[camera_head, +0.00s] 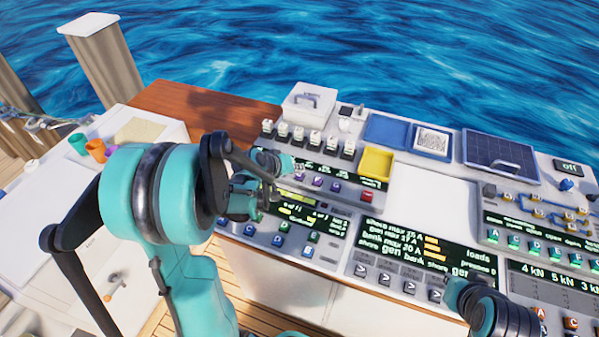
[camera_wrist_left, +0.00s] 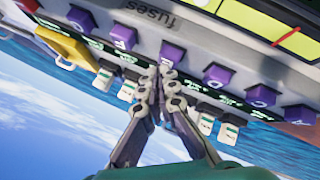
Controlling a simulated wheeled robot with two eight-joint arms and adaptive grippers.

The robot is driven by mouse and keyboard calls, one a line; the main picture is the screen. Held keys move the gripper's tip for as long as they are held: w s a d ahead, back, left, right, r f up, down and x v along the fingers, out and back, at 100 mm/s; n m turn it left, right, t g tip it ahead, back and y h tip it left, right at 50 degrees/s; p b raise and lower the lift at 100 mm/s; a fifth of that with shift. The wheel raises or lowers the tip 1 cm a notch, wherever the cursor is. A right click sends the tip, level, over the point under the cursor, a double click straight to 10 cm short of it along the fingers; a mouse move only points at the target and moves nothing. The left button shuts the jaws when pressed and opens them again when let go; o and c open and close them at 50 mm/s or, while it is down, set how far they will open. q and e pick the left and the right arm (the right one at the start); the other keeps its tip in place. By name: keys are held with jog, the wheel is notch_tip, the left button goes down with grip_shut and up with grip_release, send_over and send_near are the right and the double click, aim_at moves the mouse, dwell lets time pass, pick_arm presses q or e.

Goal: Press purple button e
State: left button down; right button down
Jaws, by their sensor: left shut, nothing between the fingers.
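A row of purple buttons runs along the fuses panel, seen upside down in the left wrist view. The letters on them are too small to read surely, so I cannot tell which is e. My left gripper (camera_wrist_left: 160,72) is shut and empty. Its fingertips are close to the front of a middle purple button (camera_wrist_left: 171,52); I cannot tell whether they touch it. In the head view my left gripper (camera_head: 287,165) is over the fuses panel, left of the visible purple buttons (camera_head: 318,182), and it hides part of the row. My right gripper does not show.
A yellow tray (camera_head: 377,164) and a red button (camera_head: 367,197) are to the right of the purple row. White switches (camera_head: 314,137) stand behind it. Blue and green buttons (camera_head: 282,240) are on the panel in front. Part of my right arm is at the lower right.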

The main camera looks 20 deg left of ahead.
pick_arm(q)
jog(key=shift+r, duration=0.55)
jog(key=shift+p, duration=0.3)
jog(key=shift+r+p, duration=1.9)
jog(key=shift+r, duration=0.65)
notch_tip(320, 180, up, 7)
jog(key=p, duration=0.6)
send_over(298, 175)
jog(key=shift+s+b, duration=0.1)
jog(key=shift+b, duration=0.2)
